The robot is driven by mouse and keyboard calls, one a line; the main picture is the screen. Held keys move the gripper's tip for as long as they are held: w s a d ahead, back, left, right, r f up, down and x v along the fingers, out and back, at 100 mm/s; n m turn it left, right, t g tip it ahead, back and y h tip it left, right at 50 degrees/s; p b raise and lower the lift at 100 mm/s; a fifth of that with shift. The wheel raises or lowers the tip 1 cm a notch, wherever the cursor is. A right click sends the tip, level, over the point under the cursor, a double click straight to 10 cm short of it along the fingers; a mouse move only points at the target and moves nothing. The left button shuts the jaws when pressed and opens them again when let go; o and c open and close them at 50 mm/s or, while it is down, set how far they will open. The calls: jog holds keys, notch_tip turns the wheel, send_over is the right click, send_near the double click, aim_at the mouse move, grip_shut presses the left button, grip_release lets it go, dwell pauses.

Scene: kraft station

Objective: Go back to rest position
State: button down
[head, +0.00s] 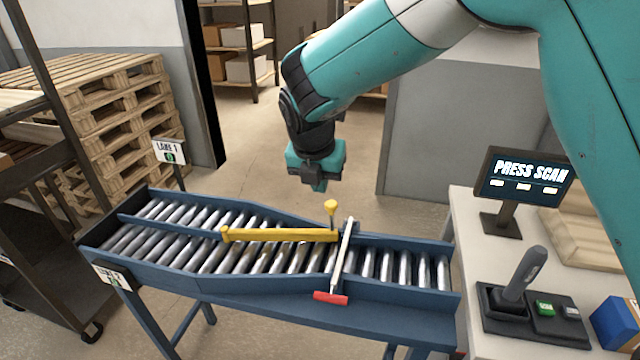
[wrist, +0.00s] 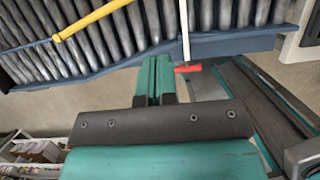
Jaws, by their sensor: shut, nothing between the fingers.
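My gripper (head: 319,184) hangs from the teal arm above the far side of the roller conveyor (head: 380,308), fingers pointing down. In the wrist view my gripper (wrist: 154,62) shows its two teal fingers together, with nothing between them. A yellow diverter bar (head: 280,235) lies across the rollers, with an upright yellow knob (head: 331,208) near its right end. A pale bar (head: 343,262) with a red end (head: 331,297) crosses the conveyor just right of it. My gripper appears apart from all of these.
At right, a bench (head: 462,215) carries a "PRESS SCAN" screen (head: 524,180), a handheld scanner (head: 524,273) in a dark base and a blue box (head: 615,322). Stacked pallets (head: 115,115) and a dark rack (head: 40,235) stand at left. The floor (head: 270,140) behind the conveyor is clear.

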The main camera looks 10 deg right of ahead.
jog(key=s+d+r+m+g+y, duration=0.1)
jog(key=s+d+r+m+y, duration=0.1)
jog(key=s+m, duration=0.6)
jog(key=s+d+r+m+g+y, duration=0.1)
jog(key=s+d+r+m+y, duration=0.1)
jog(key=s+m, duration=0.6)
jog(key=s+d+r+m+g+y, duration=0.1)
jog(key=s+d+r+m, duration=0.2)
jog(key=s, duration=1)
notch_tip(320, 180, up, 2)
jog(key=m, duration=0.5)
jog(key=shift+d+r+m+y, duration=0.25)
jog(key=shift+d+m+y, duration=0.05)
jog(key=shift+d+y, duration=0.1)
jog(key=c, duration=1.8)
grip_release()
